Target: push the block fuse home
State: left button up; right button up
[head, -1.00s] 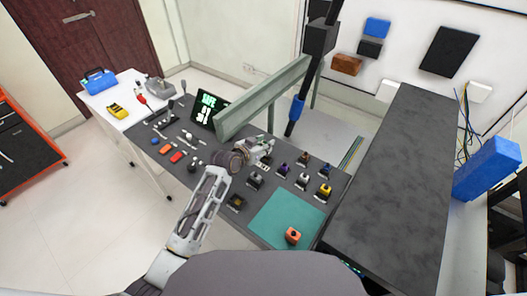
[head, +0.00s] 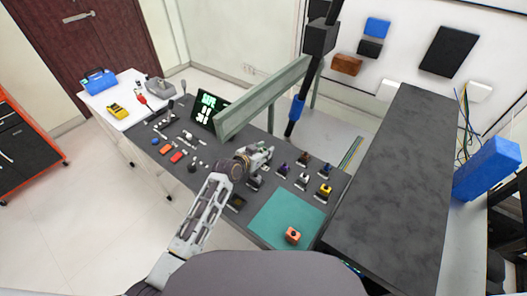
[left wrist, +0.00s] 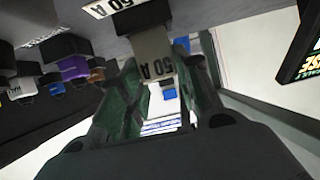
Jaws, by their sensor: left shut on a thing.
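My left gripper (head: 268,152) is over the row of block fuses on the dark bench. In the left wrist view, which looks upside down, its two dark green fingers (left wrist: 155,75) stand either side of a grey block fuse (left wrist: 153,48) marked 50 A, and they are shut on it. The fuse meets a dark holder (left wrist: 135,17) beside a white 50 A label (left wrist: 110,8). I cannot tell how deep it sits. In the head view my gripper mostly hides this fuse. My right gripper is not in view.
Neighbouring fuses stand close by: a purple one (head: 283,168), a white one (head: 303,178) and a yellow one (head: 324,190). An orange block (head: 292,235) lies on the teal mat (head: 270,222). A green-grey beam (head: 262,98) and a screen (head: 207,106) stand behind.

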pick_arm(q)
jog(key=shift+f, duration=0.55)
jog(key=o, duration=1)
jog(key=shift+r, duration=0.1)
jog(key=shift+r, duration=0.6)
jog(key=shift+v, duration=5.95)
jog(key=shift+f, duration=0.1)
jog(key=shift+s, duration=0.1)
